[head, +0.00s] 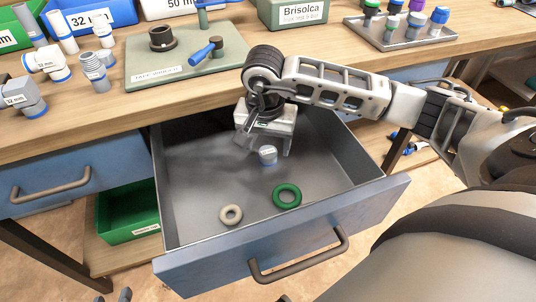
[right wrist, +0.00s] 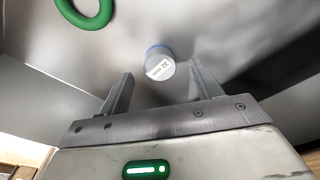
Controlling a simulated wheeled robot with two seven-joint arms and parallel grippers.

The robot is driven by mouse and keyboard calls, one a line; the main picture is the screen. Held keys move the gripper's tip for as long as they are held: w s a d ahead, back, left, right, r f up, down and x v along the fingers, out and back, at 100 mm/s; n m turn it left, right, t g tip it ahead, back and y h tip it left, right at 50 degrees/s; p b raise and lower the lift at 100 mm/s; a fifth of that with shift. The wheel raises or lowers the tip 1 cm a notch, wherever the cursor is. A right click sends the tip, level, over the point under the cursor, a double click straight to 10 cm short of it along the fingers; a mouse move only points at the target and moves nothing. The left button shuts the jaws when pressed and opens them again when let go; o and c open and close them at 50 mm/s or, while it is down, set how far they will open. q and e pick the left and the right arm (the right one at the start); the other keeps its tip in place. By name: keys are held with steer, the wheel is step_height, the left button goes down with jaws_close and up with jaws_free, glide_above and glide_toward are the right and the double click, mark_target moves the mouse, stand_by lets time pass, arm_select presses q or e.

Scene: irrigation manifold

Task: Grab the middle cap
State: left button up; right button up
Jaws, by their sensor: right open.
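A small grey-white cap (head: 267,155) with a blue rim lies on the floor of the open drawer (head: 370,200). In the right wrist view the cap (right wrist: 159,65) shows a "32 mm" label and sits just beyond the fingertips, roughly centred between them. My right gripper (head: 263,143) reaches down into the drawer at its back part. It is open and empty, with its fingers (right wrist: 162,86) apart and not visibly touching the cap. It is the only cap I can make out in the drawer. My left gripper is not in view.
A green ring (head: 287,184) and a cream ring (head: 231,206) lie nearer the drawer front. The drawer walls surround my gripper, and the worktop (head: 190,97) edge is close behind it. Pipe fittings, a green mat (head: 222,62) and a tray (head: 440,39) stand on the worktop.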

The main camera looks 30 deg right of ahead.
mark_target(268, 155)
steer(key=shift+w+d+f, duration=0.15)
steer(key=shift+f, duration=1.25)
steer(key=c, duration=1.1)
steer(key=shift+o, duration=0.2)
steer(key=shift+r, duration=0.15)
